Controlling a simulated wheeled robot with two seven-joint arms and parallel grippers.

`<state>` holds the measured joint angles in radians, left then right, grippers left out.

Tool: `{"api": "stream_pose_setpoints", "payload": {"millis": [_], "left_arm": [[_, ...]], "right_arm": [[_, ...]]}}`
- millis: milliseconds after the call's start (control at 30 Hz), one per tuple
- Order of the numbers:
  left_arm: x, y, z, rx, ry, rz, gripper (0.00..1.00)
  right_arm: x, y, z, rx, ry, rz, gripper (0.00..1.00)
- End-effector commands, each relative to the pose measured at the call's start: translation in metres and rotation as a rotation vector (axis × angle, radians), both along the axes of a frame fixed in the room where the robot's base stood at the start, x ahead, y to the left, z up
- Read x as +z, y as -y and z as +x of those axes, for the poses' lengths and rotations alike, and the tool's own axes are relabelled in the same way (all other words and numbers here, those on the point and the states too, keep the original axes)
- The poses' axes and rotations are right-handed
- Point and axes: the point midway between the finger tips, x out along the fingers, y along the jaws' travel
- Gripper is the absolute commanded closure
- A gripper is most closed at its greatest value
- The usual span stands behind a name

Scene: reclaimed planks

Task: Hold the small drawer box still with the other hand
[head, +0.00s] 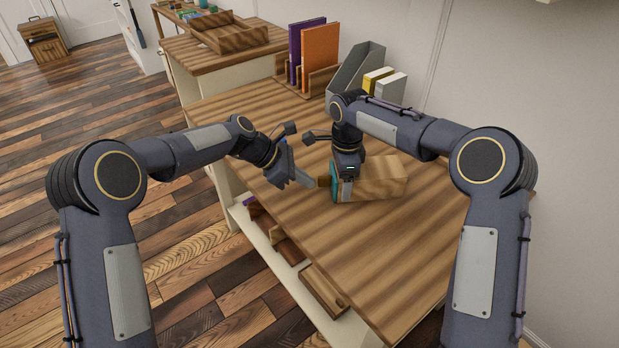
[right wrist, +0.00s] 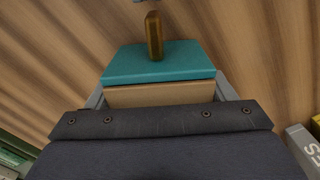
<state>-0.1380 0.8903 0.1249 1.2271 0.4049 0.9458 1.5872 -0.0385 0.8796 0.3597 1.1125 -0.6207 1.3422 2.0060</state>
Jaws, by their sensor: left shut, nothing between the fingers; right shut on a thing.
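The small drawer box (head: 380,180) lies on the wooden worktop. Its teal front (head: 334,181) faces left and has a small brown handle (head: 323,182). My right gripper (head: 346,190) is shut on the box from above, just behind the teal front. In the right wrist view, grey fingers flank the box body (right wrist: 160,96); the teal front (right wrist: 158,62) and handle (right wrist: 154,36) stick out beyond them. The front sits close against the body. My left gripper (head: 306,181) is shut and empty, with its tips close to the handle; I cannot tell whether they touch it.
Behind the box stand a grey file holder (head: 355,70), white and yellow boxes (head: 390,86), and purple and orange binders (head: 320,55) in a wooden rack. The worktop's left edge (head: 265,215) runs below my left gripper. The front worktop (head: 400,260) is clear.

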Motion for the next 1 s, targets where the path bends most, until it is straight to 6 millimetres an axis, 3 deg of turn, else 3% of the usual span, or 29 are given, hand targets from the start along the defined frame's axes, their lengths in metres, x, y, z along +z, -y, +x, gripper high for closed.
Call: {"api": "stream_pose_setpoints", "payload": {"millis": [100, 300, 500, 967, 1000], "left_arm": [[-0.001, -0.03, 0.001, 0.01, 0.0, 0.005, 1.0], [0.036, -0.062, 0.0, 0.009, 0.005, 0.005, 1.0], [0.06, -0.087, -0.001, 0.008, 0.003, 0.006, 1.0], [0.07, -0.097, -0.002, 0.007, 0.001, 0.006, 1.0], [0.07, -0.097, -0.001, 0.008, 0.0, 0.006, 1.0]], "right_arm": [[-0.001, 0.002, 0.0, -0.002, 0.0, -0.002, 0.55], [-0.001, 0.004, 0.001, -0.005, 0.0, -0.005, 0.55], [-0.001, 0.004, 0.001, -0.006, 0.0, -0.007, 0.55], [-0.001, 0.005, 0.001, -0.007, 0.0, -0.008, 0.55], [-0.001, 0.005, 0.001, -0.007, 0.0, -0.008, 0.19]]}}
